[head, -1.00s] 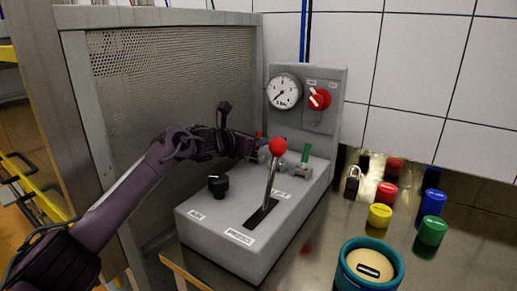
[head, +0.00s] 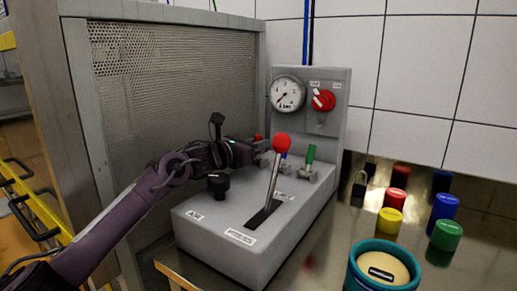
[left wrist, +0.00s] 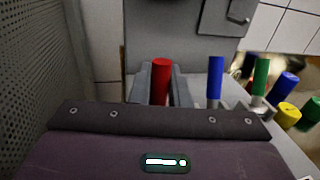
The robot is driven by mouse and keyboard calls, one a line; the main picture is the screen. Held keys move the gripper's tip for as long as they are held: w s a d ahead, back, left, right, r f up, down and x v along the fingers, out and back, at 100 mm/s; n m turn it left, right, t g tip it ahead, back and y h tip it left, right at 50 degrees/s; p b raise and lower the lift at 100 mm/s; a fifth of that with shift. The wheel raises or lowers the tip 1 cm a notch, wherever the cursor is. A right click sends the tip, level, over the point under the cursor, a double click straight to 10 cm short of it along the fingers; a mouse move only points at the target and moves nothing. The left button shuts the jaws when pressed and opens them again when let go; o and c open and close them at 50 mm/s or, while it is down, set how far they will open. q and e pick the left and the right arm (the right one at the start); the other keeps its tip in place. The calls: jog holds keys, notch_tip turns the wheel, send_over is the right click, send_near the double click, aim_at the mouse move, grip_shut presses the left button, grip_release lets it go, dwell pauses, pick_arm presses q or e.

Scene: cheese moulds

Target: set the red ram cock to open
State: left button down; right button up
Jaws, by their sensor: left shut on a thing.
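The red ram cock (head: 258,137) stands at the back of the grey control box, mostly hidden behind my gripper in the head view. In the left wrist view its red handle (left wrist: 160,82) points up between my two grey fingers. My left gripper (head: 262,148) is shut on this handle. The fingers sit on either side of it. My right gripper is not in view.
A blue cock (left wrist: 215,80) and a green cock (head: 310,154) stand to the right. A red-knobbed lever (head: 282,144) rises close in front. A black knob (head: 218,184) is on the near left of the box. A perforated panel (head: 170,100) stands at the left.

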pick_arm(q)
jog(key=shift+a+r, duration=0.1)
jog(key=shift+r, duration=0.05)
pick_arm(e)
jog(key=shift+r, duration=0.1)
pick_arm(q)
jog(key=c, duration=1.4)
grip_release()
jog(key=shift+c, duration=0.2)
jog(key=shift+r, duration=0.2)
notch_tip(320, 180, up, 11)
jog(key=shift+r+p, duration=0.1)
jog(key=shift+p, duration=0.65)
notch_tip(320, 180, up, 8)
jog(key=p, duration=0.2)
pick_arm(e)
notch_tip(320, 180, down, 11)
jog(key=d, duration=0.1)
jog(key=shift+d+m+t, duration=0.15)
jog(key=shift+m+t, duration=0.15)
pick_arm(q)
jog(key=shift+r, duration=0.1)
